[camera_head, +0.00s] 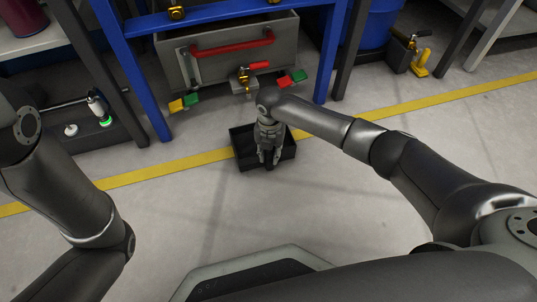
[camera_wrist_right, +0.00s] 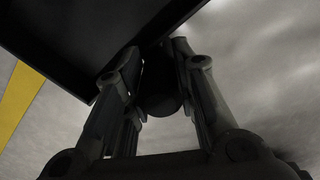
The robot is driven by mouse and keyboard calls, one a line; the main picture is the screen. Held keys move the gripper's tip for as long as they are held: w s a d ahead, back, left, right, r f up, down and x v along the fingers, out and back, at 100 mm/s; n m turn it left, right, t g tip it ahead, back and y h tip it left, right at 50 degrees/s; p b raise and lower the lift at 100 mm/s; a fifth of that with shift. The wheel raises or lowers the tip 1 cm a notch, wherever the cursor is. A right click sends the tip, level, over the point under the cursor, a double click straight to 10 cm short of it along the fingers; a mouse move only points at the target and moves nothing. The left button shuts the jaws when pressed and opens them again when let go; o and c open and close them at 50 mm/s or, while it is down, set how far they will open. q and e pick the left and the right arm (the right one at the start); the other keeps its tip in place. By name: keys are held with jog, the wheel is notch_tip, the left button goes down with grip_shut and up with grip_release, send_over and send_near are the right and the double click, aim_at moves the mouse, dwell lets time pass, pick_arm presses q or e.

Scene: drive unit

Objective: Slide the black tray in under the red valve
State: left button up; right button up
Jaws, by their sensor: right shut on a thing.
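The black tray (camera_head: 245,152) is a shallow open box on the grey floor, in front of the grey tank. My right gripper (camera_head: 269,160) points down at the tray and is shut on its near side. In the right wrist view, the fingers (camera_wrist_right: 157,55) close at the edge of the tray (camera_wrist_right: 75,35); the exact grip is dark. The red valve (camera_head: 259,66), a brass tap with a red handle, is at the middle of the tank's lower front. It lies beyond the tray, which is short of the spot below it. My left gripper is out of view.
The grey tank (camera_head: 205,65) with a red bar handle (camera_head: 232,44) sits within a blue frame (camera_head: 128,75). Yellow-green (camera_head: 183,103) and red-green (camera_head: 292,79) handles flank the valve. Frame legs stand both sides. A yellow floor line (camera_head: 150,172) passes the tray. Floor nearer me is clear.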

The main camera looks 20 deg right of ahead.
jog(key=shift+w+d+f+b, duration=0.1)
jog(key=shift+w+f+b, duration=0.05)
jog(key=shift+w+b, duration=0.5)
jog(key=shift+w+f+b, duration=0.1)
jog(key=shift+w+b, duration=0.35)
jog(key=shift+w, duration=0.3)
jog(key=shift+w+f+b, duration=0.1)
jog(key=shift+w+b, duration=0.35)
jog(key=shift+b, duration=0.1)
jog(key=shift+w+b, duration=1.85)
jog(key=shift+b, duration=0.25)
jog(key=shift+w, duration=1.2)
